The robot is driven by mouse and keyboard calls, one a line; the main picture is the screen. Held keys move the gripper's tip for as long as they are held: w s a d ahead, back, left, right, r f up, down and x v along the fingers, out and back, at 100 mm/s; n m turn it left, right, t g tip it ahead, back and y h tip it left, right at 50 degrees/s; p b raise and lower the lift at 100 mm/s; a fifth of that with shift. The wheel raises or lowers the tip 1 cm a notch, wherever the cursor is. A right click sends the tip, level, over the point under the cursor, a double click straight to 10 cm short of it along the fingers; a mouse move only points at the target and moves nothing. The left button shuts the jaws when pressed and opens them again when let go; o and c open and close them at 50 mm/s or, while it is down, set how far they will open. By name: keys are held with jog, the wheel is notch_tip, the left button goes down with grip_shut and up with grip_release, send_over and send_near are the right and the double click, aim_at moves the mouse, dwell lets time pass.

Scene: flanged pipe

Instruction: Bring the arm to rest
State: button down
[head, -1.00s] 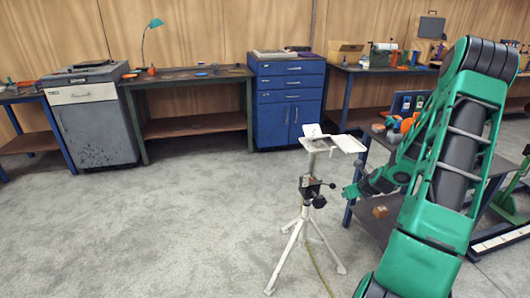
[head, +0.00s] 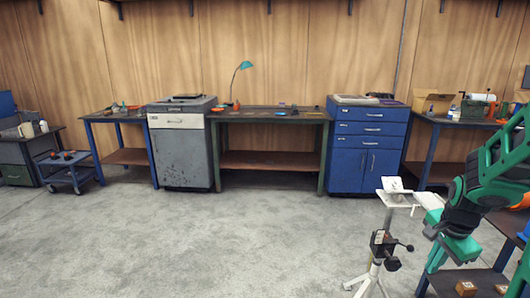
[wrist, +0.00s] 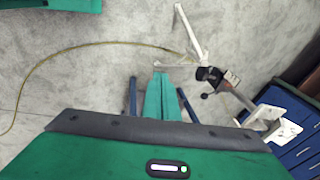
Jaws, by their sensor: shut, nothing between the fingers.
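My arm, green with dark joints, shows at the right edge of the head view, beside the white tripod stand (head: 384,240). In the wrist view my gripper (wrist: 162,78) has its two green fingers together with nothing between them, above the grey floor. The tripod stand also shows in the wrist view (wrist: 240,98), to the right of the fingers and apart from them. The fingertips cannot be made out clearly in the head view.
A blue drawer cabinet (head: 367,145), a workbench (head: 272,117) with a green lamp, and a grey machine (head: 184,158) line the wooden wall. A small blue cart (head: 62,174) stands at left. A yellow cable (wrist: 52,60) lies on the floor. The middle floor is clear.

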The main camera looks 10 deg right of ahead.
jog(key=s+a+r+n+g, duration=0.1)
jog(key=s+a+r+n, duration=0.2)
jog(key=s+a+n, duration=0.2)
jog(key=s+a+r+n+g+y, duration=0.1)
jog(key=s+a+r+n, duration=0.3)
jog(key=s, duration=0.7)
jog(key=a+n, duration=0.1)
jog(key=n, duration=0.1)
jog(key=shift+s+a+r+n+y, duration=0.25)
jog(key=shift+a+r+n+y, duration=0.05)
jog(key=shift+a, duration=0.05)
